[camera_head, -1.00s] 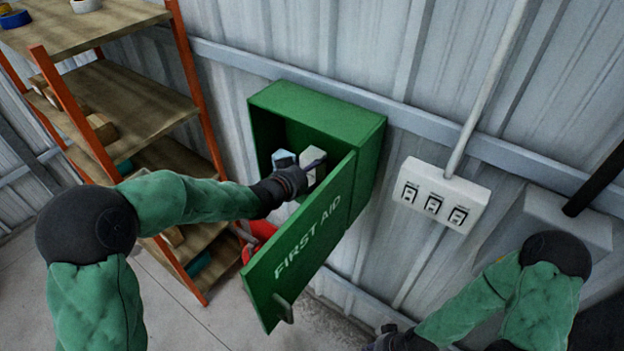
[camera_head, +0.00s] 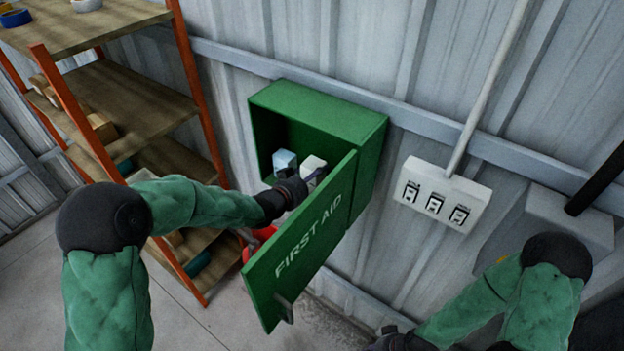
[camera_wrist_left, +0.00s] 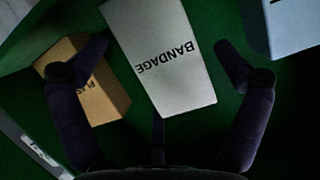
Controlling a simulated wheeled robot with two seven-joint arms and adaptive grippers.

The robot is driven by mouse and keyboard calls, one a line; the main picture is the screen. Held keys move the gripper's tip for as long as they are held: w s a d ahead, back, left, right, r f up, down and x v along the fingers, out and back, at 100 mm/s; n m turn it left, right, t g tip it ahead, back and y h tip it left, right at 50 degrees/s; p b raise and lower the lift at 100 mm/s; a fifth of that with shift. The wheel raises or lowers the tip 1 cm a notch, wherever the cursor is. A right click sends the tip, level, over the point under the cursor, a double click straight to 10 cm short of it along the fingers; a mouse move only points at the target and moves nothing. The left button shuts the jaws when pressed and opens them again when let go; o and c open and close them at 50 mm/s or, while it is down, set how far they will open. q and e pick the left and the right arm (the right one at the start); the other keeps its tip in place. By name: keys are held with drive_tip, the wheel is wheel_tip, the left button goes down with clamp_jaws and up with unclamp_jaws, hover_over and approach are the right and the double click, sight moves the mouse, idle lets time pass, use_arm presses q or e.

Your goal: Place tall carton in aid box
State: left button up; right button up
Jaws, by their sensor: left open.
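A white carton (camera_head: 312,164) stands inside the green first-aid box (camera_head: 318,116), whose door (camera_head: 305,250) hangs open. In the left wrist view the carton (camera_wrist_left: 165,60) bears the word BANDAGE and lies between my spread fingers, with gaps at both sides. My left gripper (camera_head: 297,178) is open at the box's mouth, just in front of the carton; the door's edge hides part of it. My right gripper (camera_head: 388,338) is low at the bottom edge, dark and partly cut off; its jaws do not show clearly.
A pale blue box (camera_head: 284,160) stands left of the carton. A brown box (camera_wrist_left: 85,80) sits by my left finger in the wrist view. A shelf rack (camera_head: 130,100) stands left; a switch panel (camera_head: 440,195) is on the wall at right.

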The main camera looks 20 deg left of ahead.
use_arm(q)
drive_tip(key=shift+r, duration=0.2)
drive_tip(key=shift+s+a+r, duration=0.1)
drive_tip(key=shift+s+a, duration=0.05)
drive_tip(key=shift+s, duration=0.05)
drive_tip(key=v, duration=1.1)
drive_tip(key=shift+s+p, duration=0.25)
drive_tip(key=shift+p, duration=0.2)
drive_tip(key=shift+c, duration=0.3)
